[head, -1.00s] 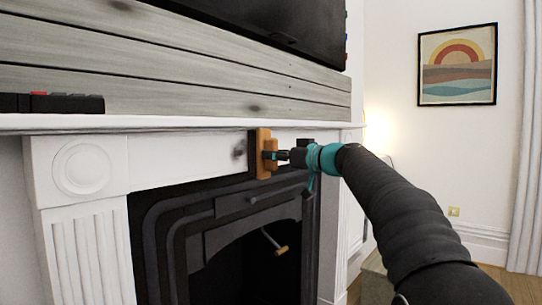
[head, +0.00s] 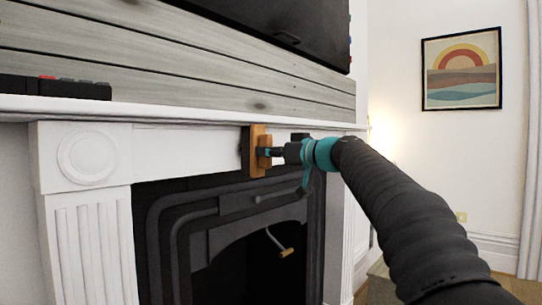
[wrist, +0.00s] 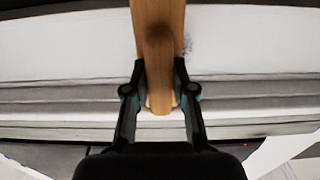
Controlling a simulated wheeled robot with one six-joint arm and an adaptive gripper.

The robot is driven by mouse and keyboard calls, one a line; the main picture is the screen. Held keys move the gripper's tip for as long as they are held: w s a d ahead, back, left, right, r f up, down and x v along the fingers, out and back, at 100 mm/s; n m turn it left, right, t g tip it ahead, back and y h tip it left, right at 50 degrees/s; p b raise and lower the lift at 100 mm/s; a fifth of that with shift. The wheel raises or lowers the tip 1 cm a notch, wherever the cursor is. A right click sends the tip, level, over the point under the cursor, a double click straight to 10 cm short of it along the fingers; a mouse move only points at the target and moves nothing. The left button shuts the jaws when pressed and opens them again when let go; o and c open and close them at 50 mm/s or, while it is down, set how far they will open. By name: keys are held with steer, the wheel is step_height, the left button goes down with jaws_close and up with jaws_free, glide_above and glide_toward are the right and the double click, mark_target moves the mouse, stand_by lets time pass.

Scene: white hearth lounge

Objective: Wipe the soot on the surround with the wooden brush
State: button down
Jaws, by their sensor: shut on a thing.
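The wooden brush (head: 258,151) is upright, with its dark bristle side facing the white surround (head: 190,148) just under the mantel shelf. The bristles appear to be at the surround's face; I cannot tell whether they touch. My gripper (head: 273,153) is shut on the brush's handle. In the wrist view, my gripper (wrist: 160,85) has one finger on each side of the wooden brush (wrist: 158,30). A grey soot smudge (wrist: 188,46) shows on the white surround just right of the brush there. In the head view the soot is hidden, apparently by the brush.
The mantel shelf (head: 190,109) juts out just above the brush. A dark box (head: 60,88) lies on its left end. Below is the black fireplace insert (head: 165,245) with a wooden-tipped handle (head: 285,252). A dark screen (head: 280,28) hangs above grey planks.

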mark_target(261, 145)
steer(key=shift+s+a+r, duration=0.4)
steer(key=shift+s+r, duration=0.05)
steer(key=shift+s, duration=0.15)
steer(key=shift+s+a+r, duration=0.4)
steer(key=shift+s, duration=0.15)
steer(key=w+d+p, duration=0.1)
steer(key=w+d, duration=0.3)
steer(key=w, duration=0.1)
steer(key=shift+w+d, duration=0.2)
steer(key=shift+w, duration=0.1)
stand_by(0.4)
